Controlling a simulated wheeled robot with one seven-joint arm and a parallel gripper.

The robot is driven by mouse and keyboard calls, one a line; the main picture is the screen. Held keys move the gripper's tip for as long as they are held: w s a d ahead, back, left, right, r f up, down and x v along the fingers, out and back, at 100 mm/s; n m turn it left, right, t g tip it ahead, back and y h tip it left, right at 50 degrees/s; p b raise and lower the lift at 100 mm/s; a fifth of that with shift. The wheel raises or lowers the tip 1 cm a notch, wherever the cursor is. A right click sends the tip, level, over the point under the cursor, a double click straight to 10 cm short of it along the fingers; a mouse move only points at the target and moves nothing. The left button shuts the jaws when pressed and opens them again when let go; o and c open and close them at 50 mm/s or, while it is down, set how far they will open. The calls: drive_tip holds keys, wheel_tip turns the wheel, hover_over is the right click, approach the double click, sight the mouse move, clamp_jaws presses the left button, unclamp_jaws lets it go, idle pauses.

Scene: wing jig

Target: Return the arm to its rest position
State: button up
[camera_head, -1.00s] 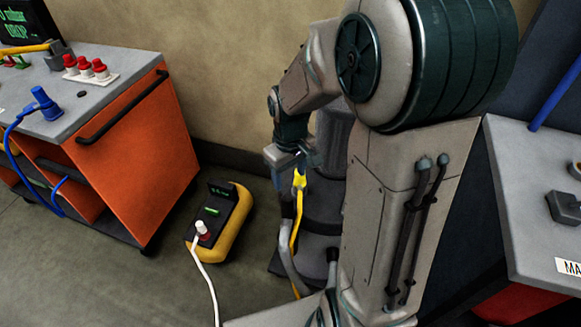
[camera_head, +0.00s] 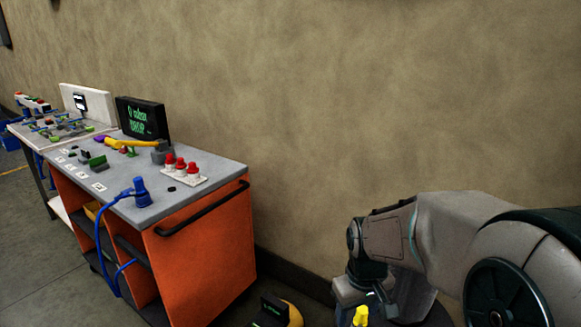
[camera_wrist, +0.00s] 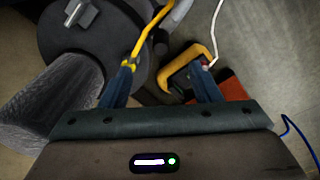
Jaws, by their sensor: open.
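My gripper (camera_wrist: 164,72) is open in the wrist view, its two blue-grey fingers spread apart with nothing visibly clamped between them. A yellow connector (camera_wrist: 127,62) on a yellow cable shows at the left fingertip; I cannot tell whether they touch. In the head view the yellow connector (camera_head: 361,316) is at the bottom edge. There my arm is bent at lower right, with its wrist pointing down, and the fingertips are cut off by the frame.
An orange cart (camera_head: 205,250) with a grey top stands at left, carrying a dark screen (camera_head: 141,118), red knobs (camera_head: 181,167) and a blue plug (camera_head: 141,190). The bare wall (camera_head: 350,100) fills the back.

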drive_tip(key=s+r+m+t, duration=0.2)
drive_tip(key=s+r, duration=0.4)
drive_tip(key=s, duration=0.4)
drive_tip(key=shift+s+m, duration=0.15)
drive_tip(key=shift+m, duration=0.65)
drive_tip(key=shift+a, duration=0.1)
